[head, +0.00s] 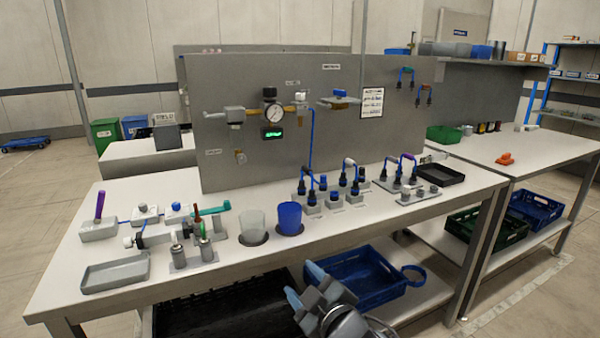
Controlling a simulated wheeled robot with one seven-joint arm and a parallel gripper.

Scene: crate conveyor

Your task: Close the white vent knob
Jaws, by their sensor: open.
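A small white knob (301,96) sits on the brass fitting right of the round gauge (272,117) on the grey upright panel (400,130). It looks like the vent knob, but the label above it is too small to read, and so is its turned position. Other whitish knobs are on small blocks at the bench's left, one on a grey block (144,214). My gripper (304,285) is at the bottom centre, in front of the bench and far below the panel. It is open, with nothing seen between its fingers.
A black knob (269,92) tops the gauge assembly, and a blue hose (311,140) runs down from the white knob's fitting. A clear cup (252,226), a blue cup (289,217) and several plugs with cables stand before the panel. A blue crate (365,278) is below.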

